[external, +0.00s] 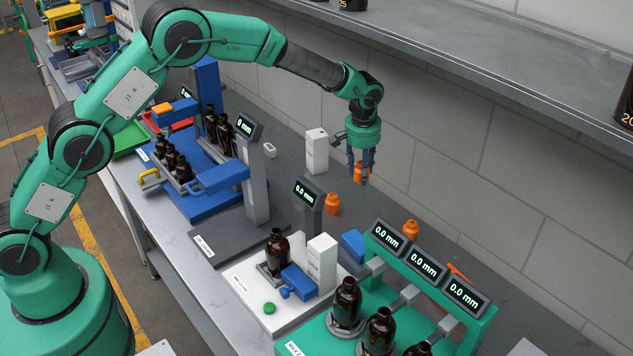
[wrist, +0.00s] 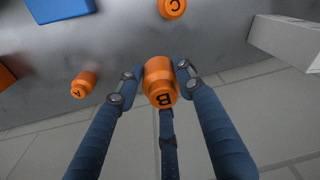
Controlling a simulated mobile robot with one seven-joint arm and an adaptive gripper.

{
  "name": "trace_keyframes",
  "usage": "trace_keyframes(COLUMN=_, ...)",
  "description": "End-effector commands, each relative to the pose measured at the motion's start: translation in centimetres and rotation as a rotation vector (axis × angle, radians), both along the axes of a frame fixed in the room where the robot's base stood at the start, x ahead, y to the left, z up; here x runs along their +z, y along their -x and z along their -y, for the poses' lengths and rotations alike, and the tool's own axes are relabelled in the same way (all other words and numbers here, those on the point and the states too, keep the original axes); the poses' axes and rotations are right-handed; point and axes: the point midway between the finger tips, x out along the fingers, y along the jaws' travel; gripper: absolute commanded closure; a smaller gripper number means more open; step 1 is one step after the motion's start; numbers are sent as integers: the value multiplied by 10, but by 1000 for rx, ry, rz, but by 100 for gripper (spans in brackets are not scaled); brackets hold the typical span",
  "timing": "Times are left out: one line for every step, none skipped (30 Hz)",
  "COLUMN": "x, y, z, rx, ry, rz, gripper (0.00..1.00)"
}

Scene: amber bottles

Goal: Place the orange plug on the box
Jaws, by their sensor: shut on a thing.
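My gripper (external: 361,166) is shut on an orange plug (wrist: 160,82) marked B and holds it in the air above the back of the bench, near the wall. The held plug also shows below the fingers in the external view (external: 361,174). A white upright box (external: 316,151) stands on the bench to the left of my gripper, apart from it. A white box-like thing (wrist: 287,40) shows at the upper right of the wrist view. Two other orange plugs stand on the bench, one (external: 332,204) behind the small display and one (external: 411,229) behind the green fixture.
A green fixture with several displays (external: 425,263) and amber bottles (external: 347,303) fills the front right. A white fixture (external: 262,305) with one bottle and a blue fixture (external: 195,195) with several bottles stand left. A grey shelf (external: 480,70) overhangs along the wall.

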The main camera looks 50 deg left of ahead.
Motion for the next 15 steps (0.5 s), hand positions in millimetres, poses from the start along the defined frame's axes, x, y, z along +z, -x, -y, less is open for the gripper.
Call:
trace_keyframes(x=6, y=3, z=-13, rx=19, ry=0, rz=0, gripper=90)
trace_keyframes(x=9, y=5, z=-20, rx=30, ry=0, rz=0, gripper=90)
trace_keyframes(x=12, y=9, z=-29, rx=44, ry=1, rz=-2, gripper=90)
trace_keyframes(x=16, y=11, z=-36, rx=57, ry=1, rz=-1, gripper=90)
trace_keyframes(x=19, y=14, z=-44, rx=69, ry=1, rz=-2, gripper=90)
trace_keyframes(x=22, y=17, z=-53, rx=85, ry=1, rz=-3, gripper=90)
trace_keyframes(x=25, y=20, z=-60, rx=96, ry=1, rz=-3, gripper=90)
trace_keyframes(x=27, y=23, z=-67, rx=108, ry=1, rz=-4, gripper=90)
trace_keyframes(x=31, y=27, z=-76, rx=123, ry=2, rz=-5, gripper=90)
trace_keyframes(x=33, y=31, z=-83, rx=135, ry=1, rz=-6, gripper=90)
trace_keyframes(x=36, y=34, z=-89, rx=147, ry=2, rz=-7, gripper=90)
trace_keyframes(x=39, y=39, z=-99, rx=163, ry=3, rz=-7, gripper=90)
trace_keyframes(x=42, y=42, z=-106, rx=174, ry=3, rz=-7, gripper=90)
trace_keyframes(x=44, y=45, z=-112, rx=185, ry=3, rz=-9, gripper=90)
trace_keyframes(x=48, y=50, z=-121, rx=202, ry=3, rz=-9, gripper=90)
